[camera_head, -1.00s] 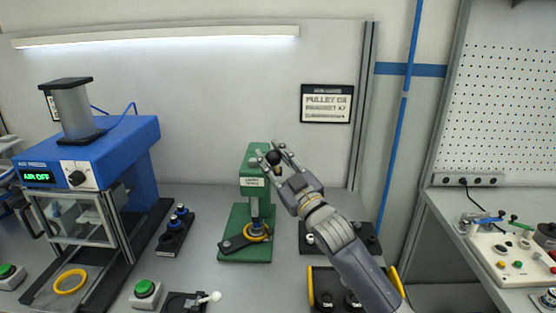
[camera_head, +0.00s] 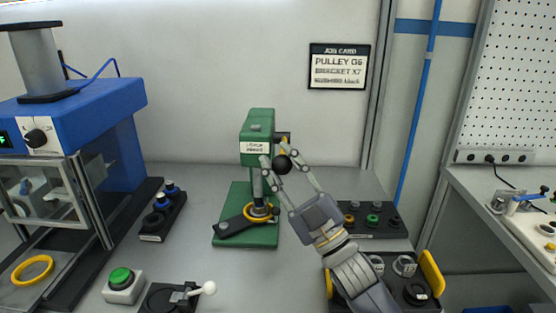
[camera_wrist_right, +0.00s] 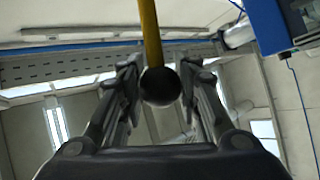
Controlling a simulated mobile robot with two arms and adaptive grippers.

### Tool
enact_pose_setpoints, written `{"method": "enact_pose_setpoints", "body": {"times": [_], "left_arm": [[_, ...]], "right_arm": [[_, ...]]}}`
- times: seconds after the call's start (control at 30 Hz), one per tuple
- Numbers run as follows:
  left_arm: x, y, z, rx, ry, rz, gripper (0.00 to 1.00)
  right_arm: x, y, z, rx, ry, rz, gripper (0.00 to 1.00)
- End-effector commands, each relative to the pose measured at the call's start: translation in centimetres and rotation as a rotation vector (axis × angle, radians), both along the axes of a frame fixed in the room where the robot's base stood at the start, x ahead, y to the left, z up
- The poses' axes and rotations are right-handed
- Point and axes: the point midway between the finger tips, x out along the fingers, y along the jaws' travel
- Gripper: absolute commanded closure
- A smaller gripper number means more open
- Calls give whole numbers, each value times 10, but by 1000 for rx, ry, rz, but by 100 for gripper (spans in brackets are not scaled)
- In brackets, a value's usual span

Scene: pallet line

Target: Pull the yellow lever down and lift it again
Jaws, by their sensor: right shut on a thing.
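The green press (camera_head: 257,128) stands on the bench in the middle of the head view. Its yellow lever (camera_head: 284,146) comes off its right side and ends in a black ball knob (camera_head: 282,164), now a little lower than the press's label. My right gripper (camera_head: 279,158) is shut on the knob, one finger on each side. In the right wrist view the yellow lever (camera_wrist_right: 150,35) runs up from the black knob (camera_wrist_right: 160,86) between the fingers. A yellow ring (camera_head: 259,212) lies under the press ram. My left gripper is not in view.
A blue air press (camera_head: 80,115) stands left, with a green button (camera_head: 121,278) and a white-knobbed lever (camera_head: 206,288) in front. Trays of parts (camera_head: 372,219) lie behind and beneath my right arm. The bench between the green press and the front controls is clear.

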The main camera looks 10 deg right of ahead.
Motion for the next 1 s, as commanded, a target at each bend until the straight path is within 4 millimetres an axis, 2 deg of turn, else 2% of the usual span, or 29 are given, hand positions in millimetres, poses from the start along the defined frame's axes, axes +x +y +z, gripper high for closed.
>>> {"method": "enact_pose_setpoints", "body": {"times": [0.03, 0.4, 0.43, 0.5, 0.53, 0.83, 1.0], "left_arm": [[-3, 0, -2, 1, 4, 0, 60], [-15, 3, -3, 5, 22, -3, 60], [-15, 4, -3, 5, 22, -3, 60], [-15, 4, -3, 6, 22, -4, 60], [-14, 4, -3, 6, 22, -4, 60], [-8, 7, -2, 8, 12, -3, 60], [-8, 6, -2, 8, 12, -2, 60]], "right_arm": [[0, 1, -7, -6, 7, -1, 100], [0, 2, -11, -9, 13, -1, 100], [0, 2, -11, -9, 13, -1, 66], [0, 2, -11, -9, 13, 0, 50], [0, 2, -10, -8, 12, 0, 48], [-1, 1, -7, -6, 5, 0, 48], [-9, -3, -14, -6, 8, 0, 48]]}}
